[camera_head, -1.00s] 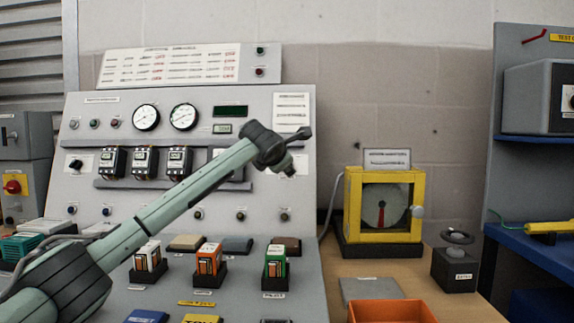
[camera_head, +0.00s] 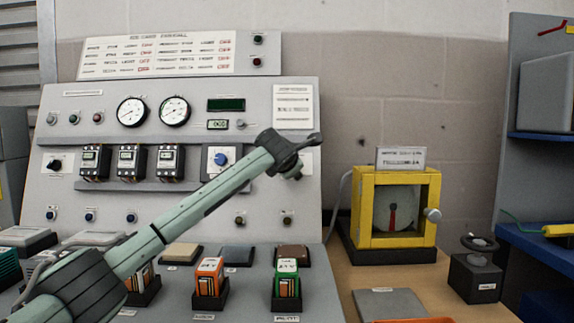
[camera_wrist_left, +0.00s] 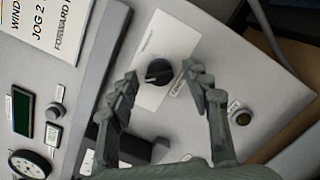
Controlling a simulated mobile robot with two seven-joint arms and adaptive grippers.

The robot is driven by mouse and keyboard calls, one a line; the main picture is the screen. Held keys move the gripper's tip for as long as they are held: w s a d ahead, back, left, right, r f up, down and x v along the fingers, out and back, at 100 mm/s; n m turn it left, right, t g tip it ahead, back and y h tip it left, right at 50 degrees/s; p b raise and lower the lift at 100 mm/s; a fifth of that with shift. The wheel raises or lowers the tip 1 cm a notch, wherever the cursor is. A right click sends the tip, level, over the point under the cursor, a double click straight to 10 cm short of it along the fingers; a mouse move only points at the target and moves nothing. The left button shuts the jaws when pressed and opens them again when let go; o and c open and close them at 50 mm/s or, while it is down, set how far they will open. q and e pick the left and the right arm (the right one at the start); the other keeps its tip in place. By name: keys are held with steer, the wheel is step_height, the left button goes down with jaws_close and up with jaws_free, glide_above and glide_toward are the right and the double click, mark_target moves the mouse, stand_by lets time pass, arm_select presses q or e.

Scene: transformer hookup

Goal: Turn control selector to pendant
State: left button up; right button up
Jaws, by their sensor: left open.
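In the left wrist view a black rotary knob (camera_wrist_left: 158,72) sits on a white label plate (camera_wrist_left: 176,42) on the grey panel; its lettering is too small to read. My left gripper (camera_wrist_left: 158,88) is open, with one finger on each side of the knob's lower area; I cannot tell whether they touch it. In the head view my left gripper (camera_head: 300,158) is before the panel's right edge, with a white plate (camera_head: 309,162) partly showing behind it. The knob is hidden there. My right gripper is out of view.
The grey panel (camera_head: 60,200) carries gauges, breakers and a blue knob (camera_head: 221,159). Coloured card holders (camera_head: 209,283) stand on the ledge below my arm. A yellow-framed box (camera_head: 397,243) and a black handwheel block (camera_head: 475,277) stand on the bench to the right.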

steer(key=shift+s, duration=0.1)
arm_select(q)
steer(key=shift+c, duration=1.1)
jaws_close()
